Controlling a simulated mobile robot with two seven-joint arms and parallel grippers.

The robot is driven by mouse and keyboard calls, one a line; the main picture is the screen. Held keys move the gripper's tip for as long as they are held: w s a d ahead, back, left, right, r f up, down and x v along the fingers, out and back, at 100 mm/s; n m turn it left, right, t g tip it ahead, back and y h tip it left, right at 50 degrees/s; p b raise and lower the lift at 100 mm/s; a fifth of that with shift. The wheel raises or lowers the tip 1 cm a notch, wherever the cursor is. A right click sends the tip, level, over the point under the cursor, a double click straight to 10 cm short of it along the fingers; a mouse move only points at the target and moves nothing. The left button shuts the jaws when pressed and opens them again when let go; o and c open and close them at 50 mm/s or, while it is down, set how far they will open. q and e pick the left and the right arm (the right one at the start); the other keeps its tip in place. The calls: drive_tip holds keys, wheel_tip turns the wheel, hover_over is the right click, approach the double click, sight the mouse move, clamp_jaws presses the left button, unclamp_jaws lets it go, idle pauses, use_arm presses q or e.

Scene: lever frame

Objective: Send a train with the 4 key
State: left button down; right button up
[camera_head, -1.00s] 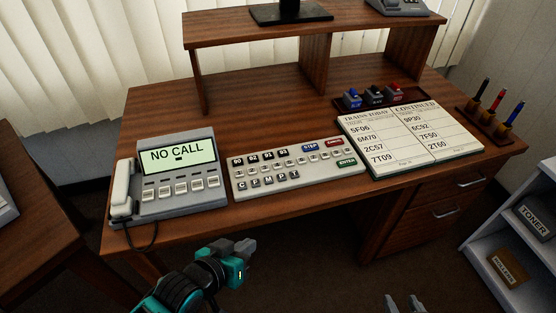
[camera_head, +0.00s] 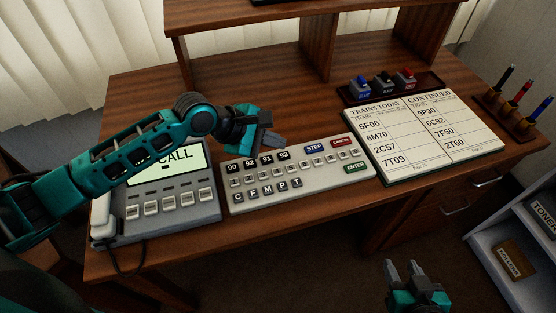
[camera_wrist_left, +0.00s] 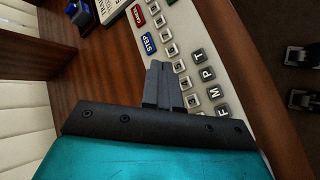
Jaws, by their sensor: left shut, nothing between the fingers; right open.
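The grey keyboard (camera_head: 312,182) lies on the desk between the telephone and the open book. It has a top row of dark keys from 90 to 93, a blue STEP key (camera_head: 314,147), a red CANCEL key (camera_head: 341,142), a green ENTER key (camera_head: 356,168), small pale keys in the middle and C, F, M, P, T keys. My right gripper (camera_head: 405,268) is open and empty in front of the desk.
The telephone (camera_head: 168,205) stands left of the keyboard, its screen partly hidden by my left arm. The book (camera_head: 424,134) listing trains lies to the right. A tray with stamps (camera_head: 384,82), a pen holder (camera_head: 512,112) and a raised shelf (camera_head: 300,20) stand behind.

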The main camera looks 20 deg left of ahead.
use_arm(q)
drive_tip(key=shift+w+a+r+n, duration=0.15)
drive_tip(key=shift+w+r+n, duration=0.1)
drive_tip(key=shift+n, duration=0.15)
drive_tip(key=shift+f, duration=0.15)
drive_tip(key=b, duration=0.9)
hover_over(274, 173)
wheel_tip(274, 173, down, 6)
drive_tip(key=shift+r, duration=0.1)
drive_tip(key=shift+f+b, duration=0.35)
drive_tip(key=shift+f, duration=1)
